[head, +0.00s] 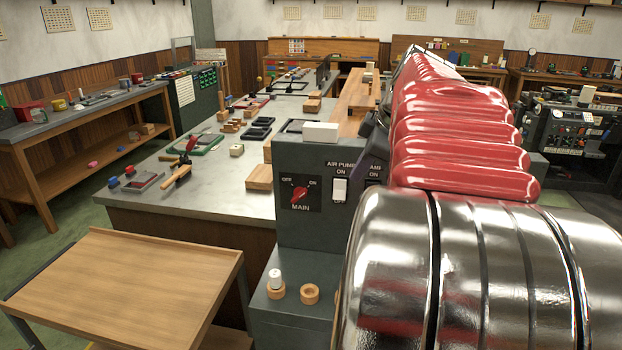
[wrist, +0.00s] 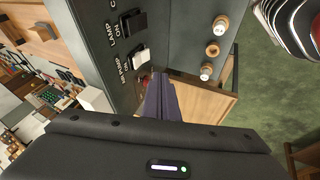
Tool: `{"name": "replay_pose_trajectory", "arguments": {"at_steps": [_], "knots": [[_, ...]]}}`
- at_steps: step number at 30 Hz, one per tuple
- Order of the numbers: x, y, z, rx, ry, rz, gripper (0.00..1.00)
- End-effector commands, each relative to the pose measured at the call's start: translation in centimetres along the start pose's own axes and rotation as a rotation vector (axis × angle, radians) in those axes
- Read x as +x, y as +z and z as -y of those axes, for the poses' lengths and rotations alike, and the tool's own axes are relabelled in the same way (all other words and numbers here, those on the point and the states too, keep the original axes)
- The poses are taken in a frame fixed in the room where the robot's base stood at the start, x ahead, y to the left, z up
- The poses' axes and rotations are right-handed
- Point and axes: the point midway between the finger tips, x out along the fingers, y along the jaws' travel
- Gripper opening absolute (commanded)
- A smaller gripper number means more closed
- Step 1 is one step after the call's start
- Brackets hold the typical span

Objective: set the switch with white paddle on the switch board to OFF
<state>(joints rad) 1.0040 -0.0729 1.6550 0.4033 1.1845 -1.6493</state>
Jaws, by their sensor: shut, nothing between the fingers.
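The grey switch board (head: 318,228) stands at the near right end of the bench. Its white paddle (head: 339,190) sits below the label AIR PUMP ON, right of the red MAIN knob (head: 299,193). In the wrist view the white paddle (wrist: 140,54) lies between a black paddle labelled LAMP (wrist: 133,22) and the red knob, which is partly hidden. Which way the white paddle is tipped is hard to tell. My gripper (wrist: 155,77) is shut and empty, its fingertips close to the board near the white paddle and red knob. Contact cannot be made out.
Wooden rings (head: 310,293) and a white-topped peg (head: 275,279) stand on the ledge below the board. A white block (head: 320,132) sits on top of it. A wooden cart (head: 125,285) is at front left. My arm covers the board's right side in the head view.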

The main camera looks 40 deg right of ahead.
Motion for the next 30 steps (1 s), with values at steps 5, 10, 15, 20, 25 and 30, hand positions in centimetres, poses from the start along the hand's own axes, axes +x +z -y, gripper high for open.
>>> {"name": "replay_pose_trajectory", "arguments": {"at_steps": [5,10,15,20,25,30], "knots": [[0.0,-0.1,0.0,-0.002,0.0,-0.001,0.0],[0.7,-0.1,0.1,-0.002,-0.002,-0.001,0.0],[2.5,-0.1,0.1,-0.002,-0.003,-0.001,0.0],[5.0,-0.1,0.1,-0.002,-0.004,-0.001,0.0],[7.6,-0.1,0.1,-0.002,-0.003,-0.001,0.0],[10.2,-0.1,0.1,-0.002,-0.002,-0.001,0.0]]}}
